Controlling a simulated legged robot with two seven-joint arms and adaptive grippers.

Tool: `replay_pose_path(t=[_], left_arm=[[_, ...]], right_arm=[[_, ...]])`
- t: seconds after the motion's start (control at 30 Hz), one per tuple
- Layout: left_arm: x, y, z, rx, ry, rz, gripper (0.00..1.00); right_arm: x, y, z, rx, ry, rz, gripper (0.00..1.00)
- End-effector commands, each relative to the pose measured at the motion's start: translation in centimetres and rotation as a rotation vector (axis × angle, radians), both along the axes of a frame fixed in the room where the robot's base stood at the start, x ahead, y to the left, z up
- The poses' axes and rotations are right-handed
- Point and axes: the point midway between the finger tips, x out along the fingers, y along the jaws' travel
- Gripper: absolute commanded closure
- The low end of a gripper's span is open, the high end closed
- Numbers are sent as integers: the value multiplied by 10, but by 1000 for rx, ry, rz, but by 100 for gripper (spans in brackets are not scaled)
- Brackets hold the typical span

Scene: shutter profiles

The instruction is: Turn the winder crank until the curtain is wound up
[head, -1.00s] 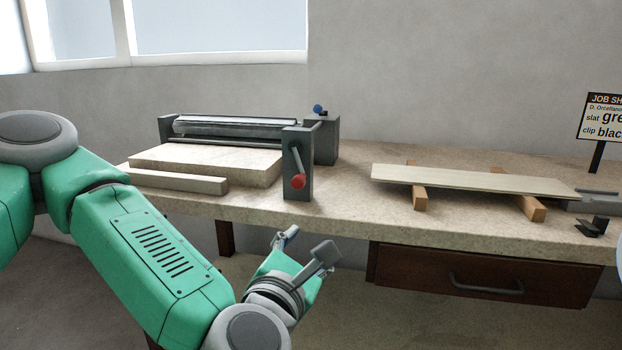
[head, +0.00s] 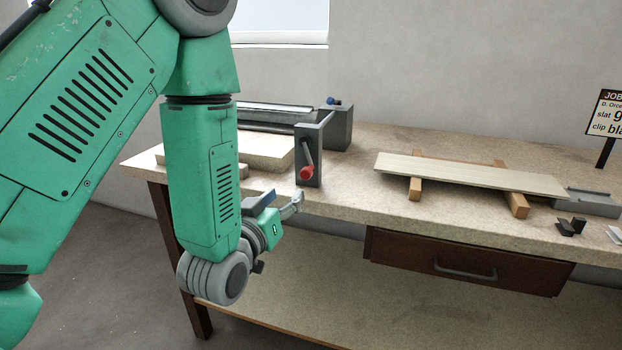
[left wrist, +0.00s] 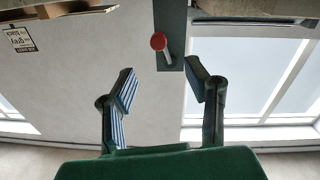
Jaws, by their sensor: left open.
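The winder stands at the back left of the bench, with a dark grey end post (head: 316,148) facing me. Its crank (head: 308,156) hangs down the post's front and ends in a red knob (head: 306,173). The roller (head: 275,107) behind is partly hidden by my arm, and I cannot tell how much curtain is on it. My left gripper (head: 279,204) is open and empty, in front of the bench edge, lower and left of the knob. In the left wrist view, which is upside down, the red knob (left wrist: 158,41) shows beyond the open fingers (left wrist: 160,82), apart from them.
A pale slat (head: 465,173) lies on two wooden blocks (head: 415,187) at the right. A grey fixture (head: 587,202) and small black clips (head: 570,227) are beside it. A job sign (head: 607,112) stands at the far right. A drawer (head: 465,262) is under the benchtop.

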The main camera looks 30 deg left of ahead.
Motion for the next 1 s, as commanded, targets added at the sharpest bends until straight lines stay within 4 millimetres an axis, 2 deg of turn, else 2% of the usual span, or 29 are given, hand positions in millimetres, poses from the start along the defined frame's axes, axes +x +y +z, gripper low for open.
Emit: replay_pose_path(t=[0.03,0.3,0.5,0.7,0.97,1.0], left_arm=[[9,1,-3,0,-7,0,57],[67,12,0,-2,-5,-1,57],[98,18,0,-2,-4,0,57],[111,21,0,-4,-1,-1,57],[112,21,0,-4,-1,-1,57],[112,21,0,-4,-1,-1,64]], right_arm=[[0,0,-11,0,0,0,60],[0,0,-7,0,0,-1,60],[0,0,-9,0,0,-1,60],[0,0,-10,0,1,-1,60],[0,0,-10,0,1,-1,60],[0,0,-10,0,1,-1,60]])
